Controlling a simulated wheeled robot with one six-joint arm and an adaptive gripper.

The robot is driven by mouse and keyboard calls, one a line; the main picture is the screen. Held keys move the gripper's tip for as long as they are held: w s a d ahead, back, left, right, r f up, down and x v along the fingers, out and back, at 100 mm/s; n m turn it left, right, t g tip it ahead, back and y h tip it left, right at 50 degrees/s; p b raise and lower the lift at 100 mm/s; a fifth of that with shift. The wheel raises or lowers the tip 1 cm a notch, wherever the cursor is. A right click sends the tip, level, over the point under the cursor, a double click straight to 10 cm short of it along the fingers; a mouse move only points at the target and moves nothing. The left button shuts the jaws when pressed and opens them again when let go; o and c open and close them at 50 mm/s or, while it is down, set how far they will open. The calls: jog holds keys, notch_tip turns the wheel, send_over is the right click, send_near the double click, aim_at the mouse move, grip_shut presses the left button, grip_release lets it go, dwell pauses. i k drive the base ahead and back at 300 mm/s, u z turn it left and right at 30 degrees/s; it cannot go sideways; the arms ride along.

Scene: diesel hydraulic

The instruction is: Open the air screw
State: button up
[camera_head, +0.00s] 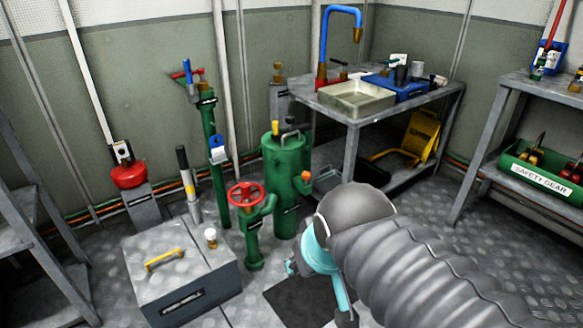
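No part is clearly marked as the air screw, and I cannot tell which fitting it is. A green tank (285,185) with a yellow-topped fitting (275,128) and an orange knob (305,176) stands in the middle. A red handwheel (246,195) sits on a green pipe in front of it. A small pale-topped fitting (210,236) stands on the metal box at lower left. My grey ribbed arm reaches in from the lower right. My gripper (318,285), by the teal end, is mostly hidden by the arm; its fingers are unclear, and it is apart from the handwheel.
A metal box (175,285) with a yellow handle stands on the floor at lower left. A workbench (352,132) with a sink and blue tap is behind. A shelf (517,105) with a green safety gear bin (545,180) is at right. Some floor is free at lower right.

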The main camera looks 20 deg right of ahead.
aim_at(306, 175)
jog(key=z, duration=0.2)
jog(key=i, duration=0.95)
jog(key=z, duration=0.45)
